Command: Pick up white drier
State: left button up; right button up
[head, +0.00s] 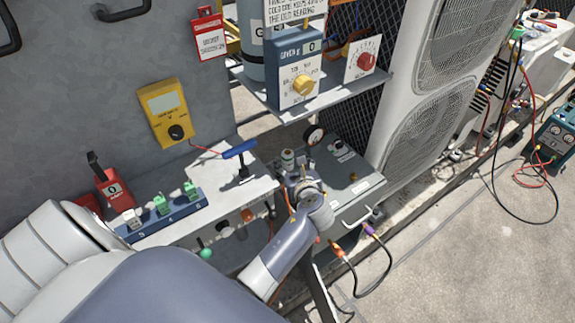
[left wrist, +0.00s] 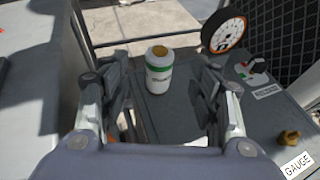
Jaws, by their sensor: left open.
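The white drier (head: 288,158) is a small upright white cylinder with a green band and a brass-coloured top. It stands on a grey metal surface, and in the left wrist view the drier (left wrist: 159,72) shows between and beyond my fingers. My left gripper (head: 297,180) is open, with one finger to each side of the drier in the left wrist view (left wrist: 162,86). A gap shows on both sides, and nothing is held. In the head view the gripper hides the drier's lower part. My right gripper is not in view.
A blue T-handle (head: 240,150) stands on the panel to the left. A shelf (head: 285,110) with a blue controller (head: 298,68) overhangs behind.

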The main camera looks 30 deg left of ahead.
aim_at(289, 159)
pick_arm(q)
jog(key=shift+f+b+x, duration=0.15)
jog(key=shift+b+x, duration=0.05)
jog(key=shift+x, duration=1.7)
jog(key=shift+f+b+x, duration=0.1)
jog(key=shift+b+x, duration=0.05)
jog(key=shift+x, duration=1.8)
jog(key=shift+s+d, duration=0.1)
jog(key=shift+s, duration=0.05)
jog(key=shift+c, duration=0.6)
jog(key=c, duration=1.2)
